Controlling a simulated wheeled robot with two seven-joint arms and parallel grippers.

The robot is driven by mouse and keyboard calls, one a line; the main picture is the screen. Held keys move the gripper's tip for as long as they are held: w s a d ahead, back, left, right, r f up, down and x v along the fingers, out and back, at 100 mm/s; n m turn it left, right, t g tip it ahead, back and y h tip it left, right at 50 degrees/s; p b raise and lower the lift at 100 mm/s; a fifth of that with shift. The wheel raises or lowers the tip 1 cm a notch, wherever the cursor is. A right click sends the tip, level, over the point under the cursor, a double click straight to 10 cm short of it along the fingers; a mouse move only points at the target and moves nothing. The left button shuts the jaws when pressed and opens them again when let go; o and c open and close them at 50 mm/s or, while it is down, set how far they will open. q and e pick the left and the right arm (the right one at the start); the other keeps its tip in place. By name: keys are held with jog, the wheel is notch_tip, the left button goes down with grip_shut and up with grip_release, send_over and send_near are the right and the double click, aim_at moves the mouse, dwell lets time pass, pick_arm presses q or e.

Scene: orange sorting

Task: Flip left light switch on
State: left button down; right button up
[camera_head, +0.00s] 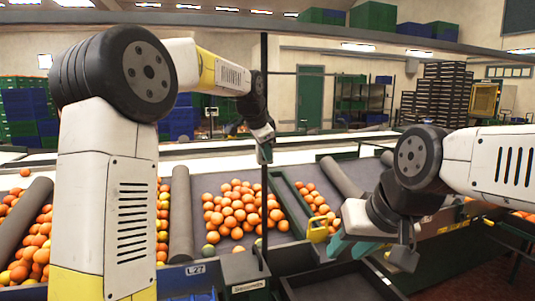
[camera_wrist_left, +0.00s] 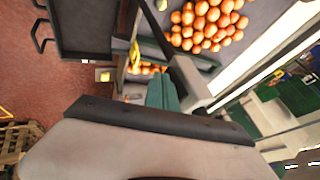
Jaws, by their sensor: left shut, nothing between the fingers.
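My left gripper (camera_head: 265,154) is raised at the thin black vertical post (camera_head: 264,95) in the middle of the head view. Its teal fingers are together and empty; they also show in the left wrist view (camera_wrist_left: 161,93). There, a dark bar (camera_wrist_left: 172,48) runs down to a pale grey block (camera_wrist_left: 193,88) right beside the fingers. I cannot tell whether the block is a light switch, or whether the fingers touch it. No switch lever can be made out. My right gripper (camera_head: 345,246) hangs low on the right, its teal fingers seen edge-on, their gap unclear.
Oranges (camera_head: 237,211) lie in sloping lanes split by grey padded dividers (camera_head: 181,214). A dark empty tray (camera_head: 335,287) is at the front. A beam (camera_head: 290,27) crosses overhead. Racks and crates stand far behind.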

pick_arm(q)
jog(key=shift+w+f, duration=0.15)
jog(key=shift+w, duration=0.05)
